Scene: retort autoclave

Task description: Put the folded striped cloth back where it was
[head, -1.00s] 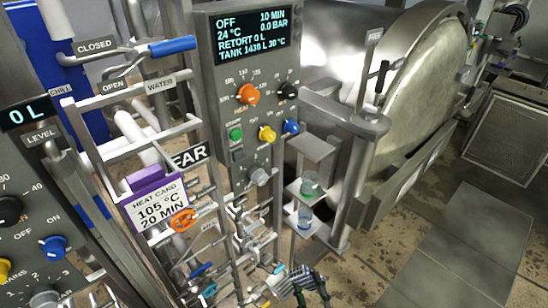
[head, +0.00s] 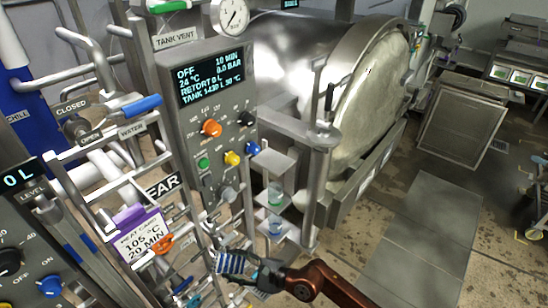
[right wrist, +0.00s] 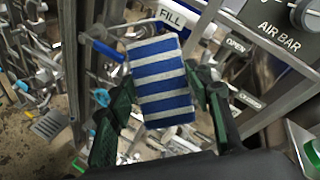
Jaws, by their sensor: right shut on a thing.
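The folded striped cloth (head: 231,262), blue and white, is at the lower middle of the head view. In the right wrist view the cloth (right wrist: 162,84) fills the space between two dark green fingers. My right gripper (head: 247,266) is shut on it and holds it up in front of the pipe rack. The arm comes in from the lower right. The cloth keeps its flat folded shape and looks tilted. The place under the cloth is hard to make out. My left gripper is not in view.
A control panel (head: 206,120) with knobs stands above the cloth. A small shelf stand (head: 275,166) with cups is to its right, beside the large steel retort (head: 285,65). A purple heat card holder (head: 135,222) hangs to the left.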

